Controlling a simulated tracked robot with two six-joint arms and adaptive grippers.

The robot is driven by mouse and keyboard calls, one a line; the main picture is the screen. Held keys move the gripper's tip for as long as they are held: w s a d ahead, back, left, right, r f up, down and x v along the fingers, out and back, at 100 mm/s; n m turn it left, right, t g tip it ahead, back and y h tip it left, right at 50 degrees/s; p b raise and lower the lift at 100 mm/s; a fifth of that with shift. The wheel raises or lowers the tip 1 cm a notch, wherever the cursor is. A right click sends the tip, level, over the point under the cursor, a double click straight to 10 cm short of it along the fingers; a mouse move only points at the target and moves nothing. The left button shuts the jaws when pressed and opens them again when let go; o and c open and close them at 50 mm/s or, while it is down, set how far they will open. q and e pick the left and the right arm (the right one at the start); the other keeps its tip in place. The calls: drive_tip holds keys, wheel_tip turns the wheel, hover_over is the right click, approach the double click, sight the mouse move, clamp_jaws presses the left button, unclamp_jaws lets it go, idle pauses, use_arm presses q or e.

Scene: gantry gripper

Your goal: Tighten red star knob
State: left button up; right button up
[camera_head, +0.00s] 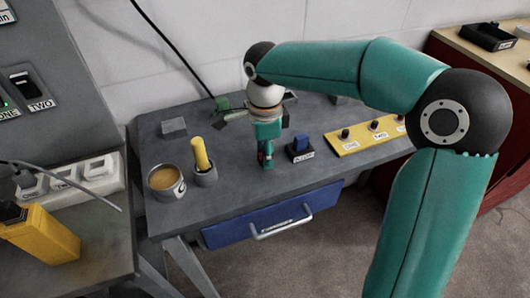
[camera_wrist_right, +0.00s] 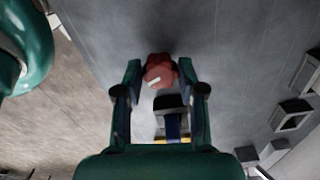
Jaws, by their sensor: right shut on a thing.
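The red star knob (camera_wrist_right: 160,70) shows in the right wrist view between the two fingertips of my right gripper (camera_wrist_right: 160,75), with a pale mark on its face. In the head view, only a small bit of red knob (camera_head: 262,157) shows beside my right gripper (camera_head: 267,158), which points down at the grey table. The gripper is shut on the knob; the fingers hide most of it in the head view. How far the knob is turned cannot be told. My left gripper is in neither view.
The grey table (camera_head: 225,205) holds a cup of brown liquid (camera_head: 166,181), a yellow-handled thing in a grey holder (camera_head: 204,170), a blue switch on a black base (camera_head: 300,149) and a yellow panel with knobs (camera_head: 362,137). A blue drawer (camera_head: 275,217) is below.

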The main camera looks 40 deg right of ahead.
drive_tip(key=m, duration=0.4)
drive_tip(key=shift+w+d+r+m, duration=0.1)
drive_tip(key=shift+r+m, duration=0.05)
drive_tip(key=shift+m, duration=0.25)
idle(0.4)
drive_tip(key=o, duration=0.9)
drive_tip(key=shift+o, duration=1.1)
wheel_tip(320, 180, up, 12)
